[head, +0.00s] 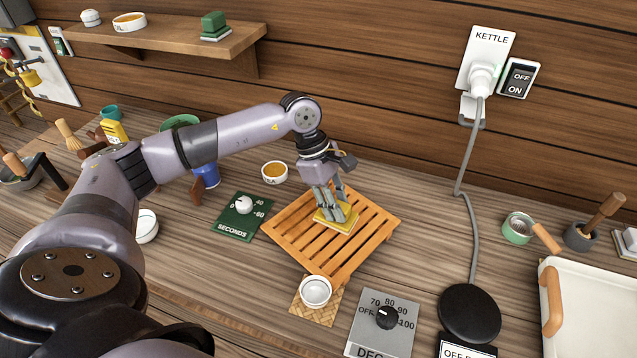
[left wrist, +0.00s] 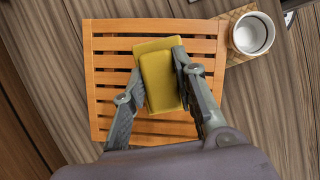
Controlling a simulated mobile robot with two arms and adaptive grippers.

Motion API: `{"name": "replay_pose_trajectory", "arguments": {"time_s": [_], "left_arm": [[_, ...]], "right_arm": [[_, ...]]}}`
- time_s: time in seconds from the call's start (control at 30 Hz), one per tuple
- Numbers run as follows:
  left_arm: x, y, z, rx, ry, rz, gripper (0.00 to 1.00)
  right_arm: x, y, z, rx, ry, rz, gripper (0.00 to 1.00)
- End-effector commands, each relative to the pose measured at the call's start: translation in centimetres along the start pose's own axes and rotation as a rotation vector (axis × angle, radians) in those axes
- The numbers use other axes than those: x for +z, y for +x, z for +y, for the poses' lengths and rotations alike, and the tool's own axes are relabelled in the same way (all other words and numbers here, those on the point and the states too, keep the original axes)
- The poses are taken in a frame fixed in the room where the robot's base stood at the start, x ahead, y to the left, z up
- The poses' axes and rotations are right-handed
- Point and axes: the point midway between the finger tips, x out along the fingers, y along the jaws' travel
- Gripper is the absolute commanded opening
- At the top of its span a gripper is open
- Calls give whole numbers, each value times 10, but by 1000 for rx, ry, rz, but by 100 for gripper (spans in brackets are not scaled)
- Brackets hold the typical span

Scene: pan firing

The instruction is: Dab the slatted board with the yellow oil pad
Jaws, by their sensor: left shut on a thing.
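The slatted board (head: 369,239) is orange-brown wood and lies on the table in the middle of the head view. It also fills the middle of the left wrist view (left wrist: 105,77). The yellow oil pad (head: 324,221) is over the middle of the board. In the left wrist view the pad (left wrist: 158,80) sits between both fingers of my left gripper (left wrist: 158,88). My left gripper (head: 336,212) is shut on the pad and points down. The pad is on or just above the slats; I cannot tell which. My right gripper is not in view.
A white cup (head: 316,291) stands on a woven mat (head: 318,314) at the board's near edge. A green seconds dial (head: 240,217) lies left of the board and a grey degrees dial (head: 383,325) in front. A white tray (head: 600,300) and a black kettle base (head: 470,312) are at right.

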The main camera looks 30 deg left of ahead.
Motion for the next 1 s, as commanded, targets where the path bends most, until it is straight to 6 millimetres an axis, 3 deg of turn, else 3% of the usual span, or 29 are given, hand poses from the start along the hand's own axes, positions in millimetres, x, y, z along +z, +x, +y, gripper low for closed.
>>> {"name": "replay_pose_trajectory", "arguments": {"time_s": [0.1,0.3,0.63,0.83,1.0], "left_arm": [[-34,-8,16,108,-265,2,4],[-65,-17,28,202,-489,1,4],[-69,-18,31,216,-518,0,4],[-69,-17,31,205,-518,-3,4],[-74,-4,31,204,-517,-2,4]], "right_arm": [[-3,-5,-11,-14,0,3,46],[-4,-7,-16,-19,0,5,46],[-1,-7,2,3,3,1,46],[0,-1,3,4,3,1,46],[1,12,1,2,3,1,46]]}}
